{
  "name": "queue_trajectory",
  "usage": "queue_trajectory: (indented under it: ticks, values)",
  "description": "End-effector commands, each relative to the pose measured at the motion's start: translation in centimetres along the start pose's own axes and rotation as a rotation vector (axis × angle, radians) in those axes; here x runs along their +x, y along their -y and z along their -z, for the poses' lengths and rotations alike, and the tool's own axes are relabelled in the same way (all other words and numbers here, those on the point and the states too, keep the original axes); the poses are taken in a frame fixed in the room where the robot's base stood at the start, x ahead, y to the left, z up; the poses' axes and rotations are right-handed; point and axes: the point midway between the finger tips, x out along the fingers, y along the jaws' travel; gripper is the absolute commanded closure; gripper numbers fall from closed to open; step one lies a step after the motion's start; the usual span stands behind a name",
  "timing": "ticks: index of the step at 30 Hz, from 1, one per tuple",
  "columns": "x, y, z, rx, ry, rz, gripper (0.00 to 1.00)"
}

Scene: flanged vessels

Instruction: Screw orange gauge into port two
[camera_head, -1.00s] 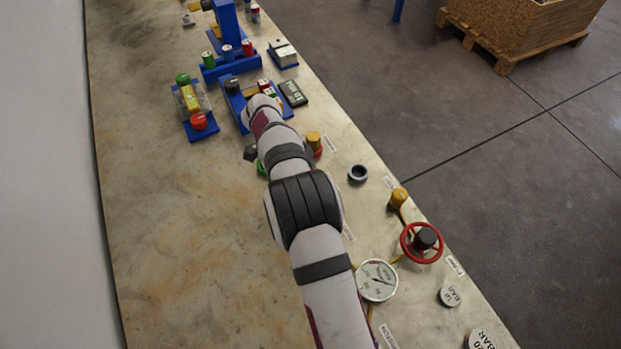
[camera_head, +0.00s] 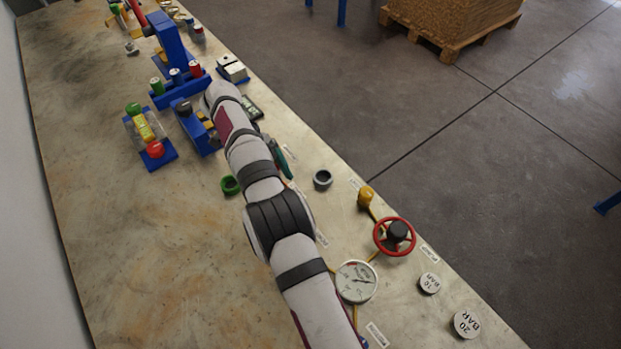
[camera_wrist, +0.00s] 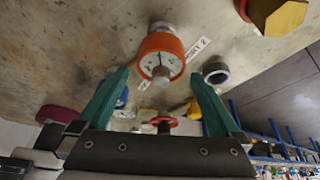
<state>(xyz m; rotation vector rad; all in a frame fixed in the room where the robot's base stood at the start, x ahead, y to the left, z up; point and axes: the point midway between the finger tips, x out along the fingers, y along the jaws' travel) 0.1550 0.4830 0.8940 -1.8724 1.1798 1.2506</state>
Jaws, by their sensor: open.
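The orange gauge (camera_wrist: 160,58) shows in the wrist view, a round orange body with a white dial and a grey knob facing me. A grey metal fitting (camera_wrist: 160,27) shows at its far end, beside a white label (camera_wrist: 196,49) reading "PORT 2". I cannot tell whether the gauge is threaded in. My gripper (camera_wrist: 158,88) is open, with its green fingers spread to either side below the gauge in the picture and nothing between the tips. In the head view my arm hides the gauge; part of a green finger (camera_head: 282,157) shows.
A grey ring (camera_head: 322,179) stands right of my arm; a green ring (camera_head: 230,185) is to its left.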

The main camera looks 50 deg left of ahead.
Motion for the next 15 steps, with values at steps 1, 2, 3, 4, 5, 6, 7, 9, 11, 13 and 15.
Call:
queue_trajectory:
  ticks: [1, 2, 3, 4, 5, 6, 7, 9, 11, 13, 15]
  values:
    - [-0.4, 0.2, 0.9, 0.001, -0.001, -0.001, 0.00]
    - [-0.4, 0.4, 1.5, 0.002, -0.001, -0.002, 0.00]
    - [-0.5, 0.6, 2.4, 0.002, -0.002, -0.002, 0.00]
    - [-0.6, 0.6, 3.0, 0.002, 0.000, -0.002, 0.00]
    - [-0.8, 0.9, 3.9, 0.003, 0.000, -0.002, 0.00]
    - [-1.0, 1.2, 5.3, 0.004, 0.000, -0.001, 0.00]
    - [-1.2, 1.5, 6.2, 0.004, 0.001, 0.000, 0.00]
    - [-1.5, 1.9, 8.3, 0.004, 0.001, -0.001, 0.00]
    - [-1.7, 2.3, 9.8, 0.003, 0.002, 0.000, 0.00]
    - [-1.9, 2.7, 11.2, 0.003, 0.001, -0.001, 0.00]
    - [-2.1, 2.9, 12.2, 0.002, 0.001, 0.000, 0.00]
